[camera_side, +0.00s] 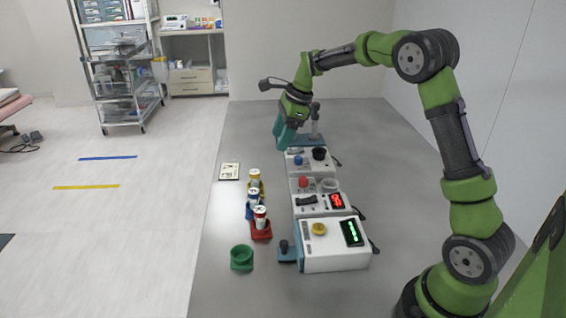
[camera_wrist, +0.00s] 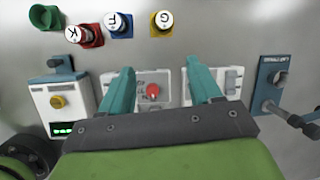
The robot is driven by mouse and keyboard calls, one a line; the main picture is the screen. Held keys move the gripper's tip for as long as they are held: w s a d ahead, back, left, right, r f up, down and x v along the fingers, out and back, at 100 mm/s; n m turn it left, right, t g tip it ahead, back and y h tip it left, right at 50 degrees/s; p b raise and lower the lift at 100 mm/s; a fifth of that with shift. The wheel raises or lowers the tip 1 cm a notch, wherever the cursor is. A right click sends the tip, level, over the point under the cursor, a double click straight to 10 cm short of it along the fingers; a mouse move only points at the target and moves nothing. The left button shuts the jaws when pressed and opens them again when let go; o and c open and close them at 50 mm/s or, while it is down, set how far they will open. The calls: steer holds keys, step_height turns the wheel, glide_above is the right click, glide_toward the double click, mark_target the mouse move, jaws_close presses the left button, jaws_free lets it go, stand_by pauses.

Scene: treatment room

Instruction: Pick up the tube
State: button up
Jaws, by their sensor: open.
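Three tubes with white lettered caps stand in a row of small coloured holders. The tube marked K (camera_wrist: 73,34) is in the red holder (camera_side: 261,233). A second tube (camera_wrist: 113,21), its letter like a T, is in the blue holder (camera_side: 251,212). The tube marked G (camera_wrist: 164,19) is in the yellow holder (camera_side: 261,188). The green holder (camera_side: 241,258) looks empty. My gripper (camera_wrist: 162,70) is open with nothing between its teal fingers. In the side view my gripper (camera_side: 282,136) is beyond the holders, at the far end of the device row, apart from the tubes.
White devices with knobs and displays run along the table, including one with a yellow knob (camera_side: 319,229) and one with a red knob (camera_side: 303,182). A flat card (camera_side: 229,171) lies near the table's left edge.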

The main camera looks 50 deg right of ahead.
steer(key=w+r+m, duration=0.1)
steer(key=m, duration=0.3)
glide_above(254, 172)
steer(key=s+d, duration=0.2)
step_height(254, 172, down, 9)
steer(key=shift+s+r, duration=0.1)
steer(key=shift+s, duration=0.05)
steer(key=shift+w+a+x, duration=0.1)
steer(key=shift+a+x, duration=0.05)
steer(key=shift+x, duration=1.45)
steer(key=shift+w+a+x, duration=0.1)
steer(key=shift+a+x, duration=0.1)
steer(key=shift+x, duration=1.4)
steer(key=shift+r, duration=0.2)
steer(key=c, duration=1.1)
